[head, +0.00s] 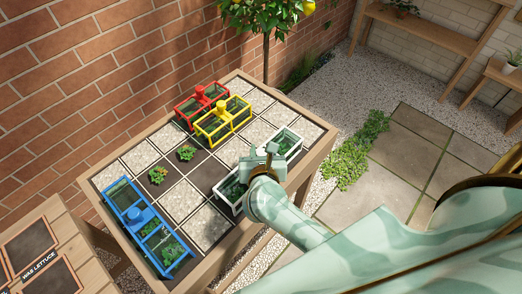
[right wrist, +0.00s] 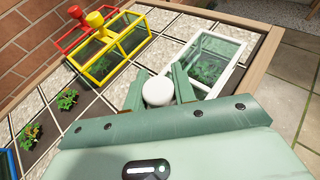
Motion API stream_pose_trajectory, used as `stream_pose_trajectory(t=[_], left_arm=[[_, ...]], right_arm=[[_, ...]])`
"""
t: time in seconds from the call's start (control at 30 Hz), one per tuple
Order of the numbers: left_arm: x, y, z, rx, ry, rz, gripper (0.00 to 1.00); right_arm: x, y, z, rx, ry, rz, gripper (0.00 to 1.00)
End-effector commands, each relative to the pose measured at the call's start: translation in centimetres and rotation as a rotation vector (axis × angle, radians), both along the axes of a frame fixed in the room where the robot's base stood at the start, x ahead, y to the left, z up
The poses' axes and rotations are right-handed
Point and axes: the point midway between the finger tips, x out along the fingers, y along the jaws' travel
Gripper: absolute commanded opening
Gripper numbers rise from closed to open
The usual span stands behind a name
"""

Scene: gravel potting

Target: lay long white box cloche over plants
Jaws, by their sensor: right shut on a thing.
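The long white box cloche (head: 290,143) stands on the right part of the planting table, with green plants showing through its clear panes at both ends. Its far half also shows in the right wrist view (right wrist: 222,47). My right gripper (head: 262,161) is over the middle of the cloche. In the right wrist view its two fingers are shut on the round white knob (right wrist: 158,90). The gripper hides the cloche's middle, and whether its lower edge touches the bed all round cannot be told. My left gripper is not in view.
Red (head: 201,98), yellow (head: 222,121) and blue (head: 145,226) cloches stand on the same table (head: 318,153). Two small bare plants (head: 186,153) (head: 157,175) grow in dark squares between them. Pale gravel squares lie between. A small tree and brick wall stand behind.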

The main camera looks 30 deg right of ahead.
Motion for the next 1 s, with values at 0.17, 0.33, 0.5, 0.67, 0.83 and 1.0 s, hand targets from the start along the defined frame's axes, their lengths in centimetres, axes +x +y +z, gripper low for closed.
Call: stream_pose_trajectory(t=[0.17, 0.33, 0.5, 0.67, 0.83, 1.0], left_arm=[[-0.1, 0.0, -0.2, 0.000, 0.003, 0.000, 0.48], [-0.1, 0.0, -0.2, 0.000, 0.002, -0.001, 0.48], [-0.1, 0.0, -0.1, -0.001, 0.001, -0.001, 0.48], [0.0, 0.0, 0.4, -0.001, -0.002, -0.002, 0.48], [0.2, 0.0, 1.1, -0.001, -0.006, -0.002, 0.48], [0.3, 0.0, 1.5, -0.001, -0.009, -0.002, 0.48]], right_arm=[[0.0, 0.0, -0.3, 0.000, 0.000, 0.000, 0.35], [0.0, 0.0, -0.2, 0.000, 0.000, 0.000, 0.48], [0.0, 0.0, -0.1, 0.000, 0.000, 0.000, 0.48], [-1.3, 0.7, 0.7, 0.002, 0.002, 0.001, 0.48], [-4.7, 2.2, 2.3, 0.003, 0.003, -0.001, 0.48], [-7.8, 3.7, 3.6, 0.003, 0.003, 0.001, 0.48]])
